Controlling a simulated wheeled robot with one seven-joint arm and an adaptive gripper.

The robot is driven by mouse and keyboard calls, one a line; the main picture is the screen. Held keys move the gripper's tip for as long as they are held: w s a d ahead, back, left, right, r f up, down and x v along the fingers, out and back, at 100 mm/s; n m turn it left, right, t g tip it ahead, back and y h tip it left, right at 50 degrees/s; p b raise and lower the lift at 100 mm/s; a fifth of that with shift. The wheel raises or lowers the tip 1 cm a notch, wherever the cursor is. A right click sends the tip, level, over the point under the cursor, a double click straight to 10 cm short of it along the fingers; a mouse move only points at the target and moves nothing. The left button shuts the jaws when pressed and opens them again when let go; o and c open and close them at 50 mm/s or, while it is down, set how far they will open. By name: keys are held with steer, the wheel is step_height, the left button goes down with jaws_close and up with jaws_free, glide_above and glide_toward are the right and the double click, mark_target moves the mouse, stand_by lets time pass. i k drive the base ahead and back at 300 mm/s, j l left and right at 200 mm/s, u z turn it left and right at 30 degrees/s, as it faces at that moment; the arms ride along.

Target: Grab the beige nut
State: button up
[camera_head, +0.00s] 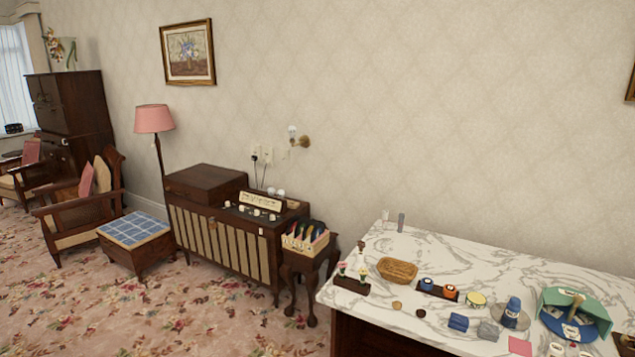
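Two small brownish, rounded objects lie on the marble-topped counter (455,262), near its front edge. My gripper is not in view.
Around them on the counter are a dark planter with small flowers (352,281), a dark tray with round items (438,291), blue blocks (458,322) and a green-and-blue object (575,315). Left of the counter stands a small table with records (306,240). Carpet (215,315) is open in front.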

mark_target(397, 306)
steer(key=z, duration=0.55)
steer(key=i+j+z, duration=0.15)
steer(key=j+z, duration=0.2)
steer(key=i+j+z, duration=0.15)
steer(key=j+z, duration=0.15)
steer(key=i+j+z, duration=0.1)
steer(key=j+z, duration=0.6)
steer(key=j, duration=0.75)
steer(key=j+z, duration=0.15)
steer(key=j, duration=1.3)
steer(key=j+z, duration=0.15)
steer(key=j, duration=0.6)
steer(key=k+j, duration=0.1)
steer(key=j, duration=0.6)
steer(key=k+j+z, duration=0.15)
steer(key=j, duration=0.6)
steer(key=i, duration=0.05)
